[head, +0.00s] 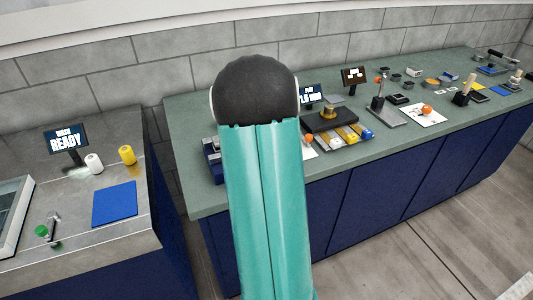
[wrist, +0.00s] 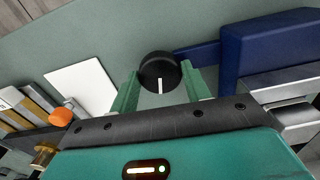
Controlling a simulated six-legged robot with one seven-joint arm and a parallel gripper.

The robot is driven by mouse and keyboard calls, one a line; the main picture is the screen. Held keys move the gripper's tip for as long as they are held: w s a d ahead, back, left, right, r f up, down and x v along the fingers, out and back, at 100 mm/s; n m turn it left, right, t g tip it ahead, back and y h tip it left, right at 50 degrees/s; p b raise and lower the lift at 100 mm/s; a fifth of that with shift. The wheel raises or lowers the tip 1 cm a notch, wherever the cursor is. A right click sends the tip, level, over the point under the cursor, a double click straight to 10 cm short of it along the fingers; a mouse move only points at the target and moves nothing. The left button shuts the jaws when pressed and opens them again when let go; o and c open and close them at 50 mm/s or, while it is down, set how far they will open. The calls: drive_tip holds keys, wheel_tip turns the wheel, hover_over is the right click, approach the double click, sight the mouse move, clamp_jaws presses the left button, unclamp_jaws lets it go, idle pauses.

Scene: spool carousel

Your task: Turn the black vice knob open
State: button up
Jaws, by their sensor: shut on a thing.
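The black vice knob (wrist: 158,72) shows in the wrist view, round with a white mark pointing toward my gripper. My gripper (wrist: 161,88) is shut on the knob, with one green finger on each side of it. A blue vice body (wrist: 265,45) with grey metal jaw blocks (wrist: 275,88) lies to the right of the knob in the wrist view. In the head view the blue vice (head: 211,158) shows partly at the left end of the green bench. My own arm hides the knob and my gripper there.
On the green bench (head: 190,118) a display (head: 311,94), yellow and blue blocks (head: 347,135) and an orange knob (head: 308,140) stand right of my arm. A white sheet (wrist: 80,88) lies left of the knob. A separate grey counter (head: 100,250) stands at left.

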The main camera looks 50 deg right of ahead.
drive_tip(key=shift+n, duration=1.3)
drive_tip(key=o, duration=1)
drive_tip(key=shift+r, duration=0.1)
wheel_tip(320, 180, up, 14)
drive_tip(key=shift+f, duration=0.2)
